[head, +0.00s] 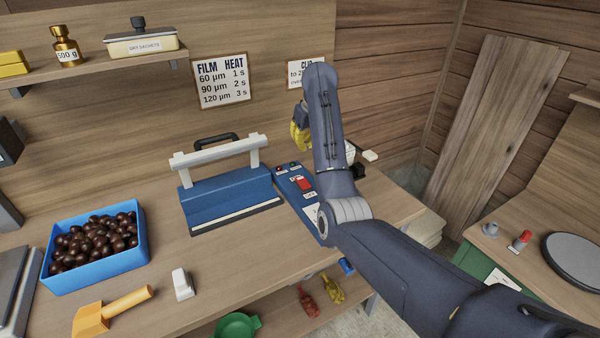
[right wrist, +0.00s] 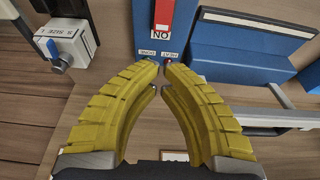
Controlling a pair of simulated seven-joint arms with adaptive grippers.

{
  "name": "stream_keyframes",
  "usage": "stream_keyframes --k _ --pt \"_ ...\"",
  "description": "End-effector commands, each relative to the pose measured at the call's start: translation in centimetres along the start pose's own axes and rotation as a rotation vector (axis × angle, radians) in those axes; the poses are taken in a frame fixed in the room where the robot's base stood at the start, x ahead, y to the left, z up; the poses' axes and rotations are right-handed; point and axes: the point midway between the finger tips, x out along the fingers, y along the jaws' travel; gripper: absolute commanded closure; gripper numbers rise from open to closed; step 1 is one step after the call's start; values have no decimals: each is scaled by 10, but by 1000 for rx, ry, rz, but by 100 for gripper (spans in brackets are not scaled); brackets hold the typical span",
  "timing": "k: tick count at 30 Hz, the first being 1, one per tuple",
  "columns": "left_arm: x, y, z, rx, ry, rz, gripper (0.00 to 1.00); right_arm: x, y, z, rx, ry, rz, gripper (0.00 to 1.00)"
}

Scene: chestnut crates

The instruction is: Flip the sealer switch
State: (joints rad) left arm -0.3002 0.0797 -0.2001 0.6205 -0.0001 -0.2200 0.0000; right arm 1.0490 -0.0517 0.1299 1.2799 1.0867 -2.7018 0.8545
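The blue heat sealer (head: 228,200) with its white lever bar stands on the bench. To its right is its blue control panel (head: 313,203) with a red switch (head: 304,184). In the right wrist view the red switch (right wrist: 164,12) sits at the top, in a white surround beside an upside-down "ON" label. My right gripper (right wrist: 161,63) has its yellow fingertips brought together with nothing between them. The tips appear over the panel's lamp labels, apart from the switch in the picture. In the head view my right arm partly hides this gripper (head: 299,138). My left gripper is out of view.
A white device with a blue knob (right wrist: 70,47) stands beside the panel. Signs hang on the wall behind.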

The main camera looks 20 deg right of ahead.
Motion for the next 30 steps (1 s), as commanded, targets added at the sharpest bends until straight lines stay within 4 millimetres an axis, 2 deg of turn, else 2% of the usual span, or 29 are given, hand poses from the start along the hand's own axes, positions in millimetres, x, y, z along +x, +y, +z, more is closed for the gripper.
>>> stream_keyframes --k 14,20,30 --pt "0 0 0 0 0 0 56 5 0 0 0 -1 1 100" --pt "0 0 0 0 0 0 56 24 2 1 1 -4 3 100" --pt "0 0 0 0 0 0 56 75 1 1 1 -4 2 100"
